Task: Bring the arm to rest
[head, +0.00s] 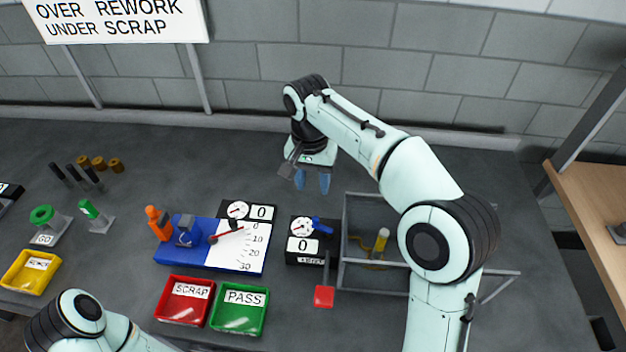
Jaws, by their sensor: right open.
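My right arm reaches over the bench from the lower right. Its right gripper (313,182) hangs with blue fingertips pointing down, open, with nothing seen between the fingers. It is above the far middle of the dark bench, behind the black gauge box (303,259). Part of my left arm shows at the lower left edge; its gripper is out of the picture.
A blue fixture (184,257) with a dial and scale stands left of the gauge box. A red SCRAP tray (172,315) and green PASS tray (255,320) lie in front. A grey frame (350,215) stands beside my right arm. The far bench is clear.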

